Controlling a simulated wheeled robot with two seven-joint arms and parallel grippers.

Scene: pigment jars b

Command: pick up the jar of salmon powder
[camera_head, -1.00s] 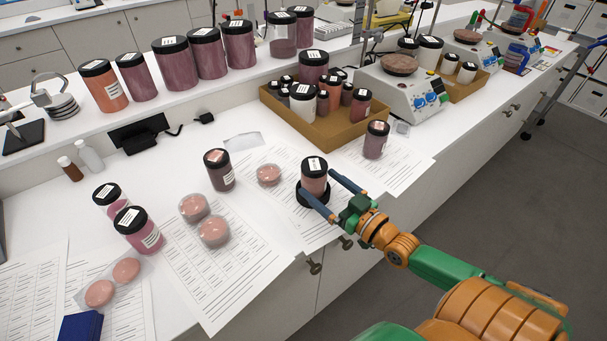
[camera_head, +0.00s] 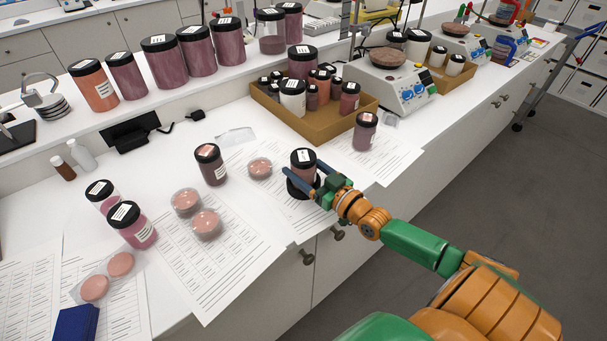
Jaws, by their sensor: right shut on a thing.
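The jar of salmon powder (camera_head: 302,171) has a black lid with a white label and a pinkish body. My right gripper (camera_head: 314,177) reaches in from the lower right. Its blue fingers are shut on the jar, one on each side of the body, below the lid. The fingers and wrist hide part of the jar's right side. I cannot see any gap under the jar. My left gripper is not in view.
A cardboard tray (camera_head: 318,131) of small jars stands behind. A mauve jar (camera_head: 364,134) is to the right and a dark jar (camera_head: 211,166) to the left. Clear round dishes (camera_head: 206,223) and printed sheets (camera_head: 215,268) lie leftward. Large jars (camera_head: 165,62) line the raised shelf.

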